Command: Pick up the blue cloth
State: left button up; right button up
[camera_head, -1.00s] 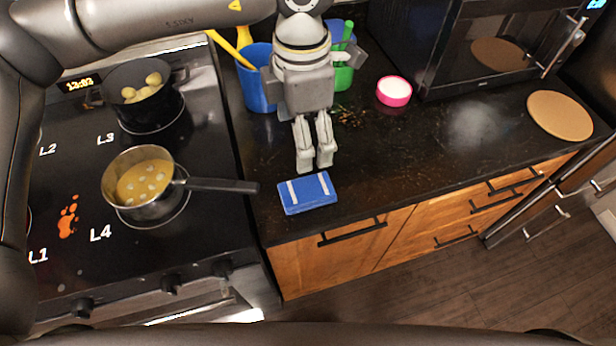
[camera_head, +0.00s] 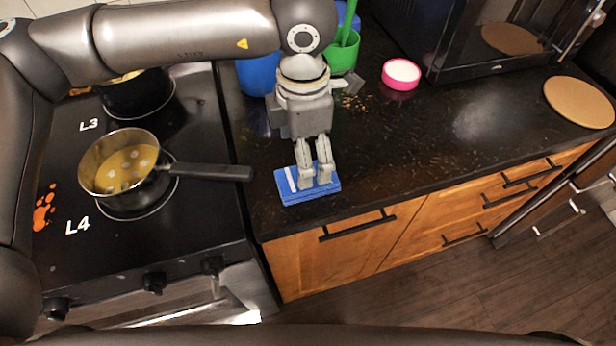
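The blue cloth (camera_head: 287,193) is a folded rectangular pad with white stripes, lying flat near the front edge of the dark counter, just right of the stove. My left gripper (camera_head: 316,184) comes down over the cloth, with its two fingertips at the cloth's top and a small gap between them. The fingers hide part of the cloth, and I cannot tell whether they touch it. The cloth lies on the counter. My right gripper is not in view.
On the stove (camera_head: 110,255), a saucepan (camera_head: 124,170) points its handle toward the cloth; a black pot (camera_head: 136,92) stands behind. A blue container (camera_head: 257,75), green cup (camera_head: 343,57) and pink bowl (camera_head: 401,74) stand behind the gripper.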

pick_arm(q)
jog(key=shift+f, duration=0.9)
jog(key=f, duration=0.1)
jog(key=f+p, duration=0.1)
jog(key=f, duration=0.1)
jog(key=f+p, duration=0.1)
jog(key=f, duration=0.1)
jog(key=shift+d, duration=0.3)
jog(key=shift+f, duration=0.25)
jog(key=c, duration=1.2)
jog(key=shift+r, duration=0.1)
